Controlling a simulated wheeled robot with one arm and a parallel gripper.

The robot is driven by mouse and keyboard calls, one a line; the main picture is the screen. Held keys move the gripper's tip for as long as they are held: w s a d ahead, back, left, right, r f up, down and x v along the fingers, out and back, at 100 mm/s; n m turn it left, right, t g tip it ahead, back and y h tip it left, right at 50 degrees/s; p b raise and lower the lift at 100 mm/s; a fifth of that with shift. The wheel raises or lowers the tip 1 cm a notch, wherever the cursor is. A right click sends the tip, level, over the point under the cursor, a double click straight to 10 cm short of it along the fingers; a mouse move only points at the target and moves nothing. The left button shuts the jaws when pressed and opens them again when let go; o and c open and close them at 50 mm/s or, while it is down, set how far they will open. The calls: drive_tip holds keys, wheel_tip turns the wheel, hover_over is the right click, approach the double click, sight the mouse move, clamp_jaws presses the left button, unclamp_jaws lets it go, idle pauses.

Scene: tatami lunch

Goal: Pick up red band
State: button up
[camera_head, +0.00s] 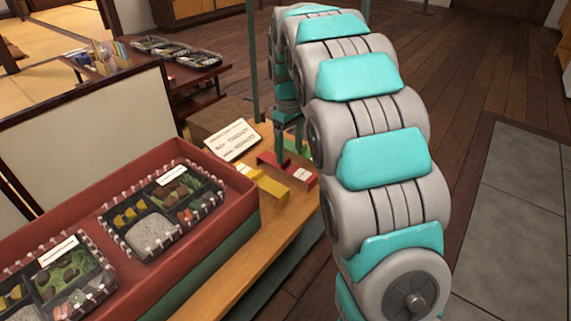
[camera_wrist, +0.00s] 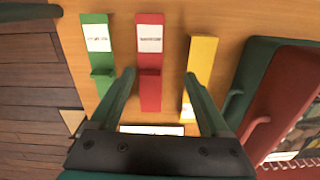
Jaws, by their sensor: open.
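The red band (camera_wrist: 150,90) lies on the wooden table with a white label at its far end. It lies between a green band (camera_wrist: 98,62) on the left and a yellow band (camera_wrist: 203,55) on the right. My gripper (camera_wrist: 161,74) is open above the bands, one fingertip near the red band's left edge and the other over the yellow band. In the head view, the red band (camera_head: 302,174) shows beside the yellow band (camera_head: 270,189), below my gripper (camera_head: 289,143). My arm partly hides the green band there.
A white sign (camera_head: 232,139) stands behind the bands. A red crate (camera_head: 240,207) of packed lunch boxes stands left of them; its red wall also shows at the right of the wrist view (camera_wrist: 290,100). A low table (camera_head: 190,77) with more boxes is further back.

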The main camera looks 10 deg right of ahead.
sight(285, 164)
drive_tip(key=w, duration=0.1)
drive_tip(key=w+f, duration=0.1)
drive_tip(key=w, duration=0.1)
drive_tip(key=shift+a+n, duration=0.1)
drive_tip(key=shift+n, duration=0.3)
drive_tip(key=shift+a+f+b, duration=0.15)
drive_tip(key=shift+f+b, duration=0.5)
drive_tip(key=shift+f, duration=3.15)
drive_tip(key=c, duration=0.8)
drive_tip(key=shift+o, duration=0.2)
drive_tip(key=shift+r, duration=0.15)
